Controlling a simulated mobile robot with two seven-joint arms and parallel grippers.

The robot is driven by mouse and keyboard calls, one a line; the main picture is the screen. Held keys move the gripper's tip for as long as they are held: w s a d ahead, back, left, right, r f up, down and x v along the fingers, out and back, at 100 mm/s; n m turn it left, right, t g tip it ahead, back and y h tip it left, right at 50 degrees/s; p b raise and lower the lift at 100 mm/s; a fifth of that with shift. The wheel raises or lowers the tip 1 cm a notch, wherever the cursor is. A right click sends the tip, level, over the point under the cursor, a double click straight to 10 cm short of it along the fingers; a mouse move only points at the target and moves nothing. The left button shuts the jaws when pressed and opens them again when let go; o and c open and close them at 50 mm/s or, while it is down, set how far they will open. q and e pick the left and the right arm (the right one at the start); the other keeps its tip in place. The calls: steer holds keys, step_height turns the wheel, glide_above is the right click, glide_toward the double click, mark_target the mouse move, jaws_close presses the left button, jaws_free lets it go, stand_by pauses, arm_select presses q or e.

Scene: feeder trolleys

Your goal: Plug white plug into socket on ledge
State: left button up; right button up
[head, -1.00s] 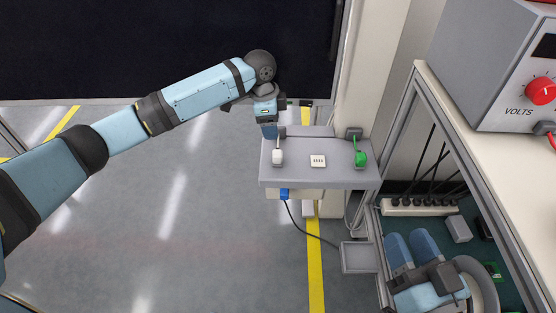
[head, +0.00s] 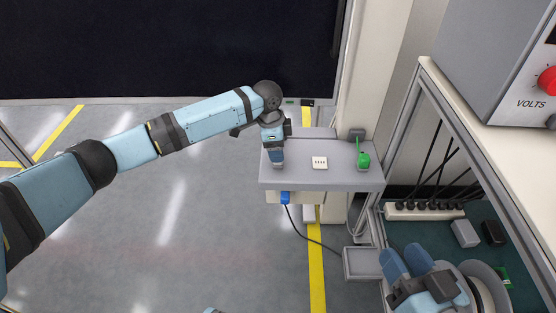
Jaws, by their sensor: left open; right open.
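The grey ledge (head: 300,180) stands right of centre. My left gripper (head: 277,160) is open and points down at the ledge's left part. It covers the spot of the white plug, which is hidden behind it now. I cannot tell whether the fingers are around the plug or above it. A small white block with several dark holes (head: 319,162), which looks like the socket, lies on the ledge to the right of my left gripper. My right gripper (head: 405,257) is open, at the lower right, well away from the ledge.
A blue connector (head: 285,197) with a dark cable is under the front edge. A trolley frame (head: 405,120) bounds the right. The floor at left is open.

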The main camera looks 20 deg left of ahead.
arm_select(q)
steer(key=shift+f, duration=0.1)
steer(key=shift+f+b, duration=0.25)
steer(key=shift+b, duration=0.05)
steer(key=shift+w+f+b, duration=0.25)
steer(key=shift+f+b, duration=0.7)
steer(key=shift+f, duration=0.25)
steer(key=shift+w+d+f+b, duration=0.1)
steer(key=shift+d+f+b, duration=0.1)
steer(key=shift+f+b, duration=0.7)
steer(key=shift+f+p, duration=0.15)
steer(key=shift+p, duration=0.2)
arm_select(e)
steer(key=shift+w+d+f+n+t, duration=0.15)
steer(key=shift+w+d+n, duration=0.1)
steer(key=shift+w+n, duration=0.25)
steer(key=shift+w+d+f+n+t, duration=0.15)
steer(key=shift+w+d+n, duration=0.15)
steer(key=shift+n, duration=0.3)
arm_select(q)
steer(key=c, duration=1)
steer(key=shift+o, duration=0.2)
arm_select(e)
steer(key=shift+a, duration=0.1)
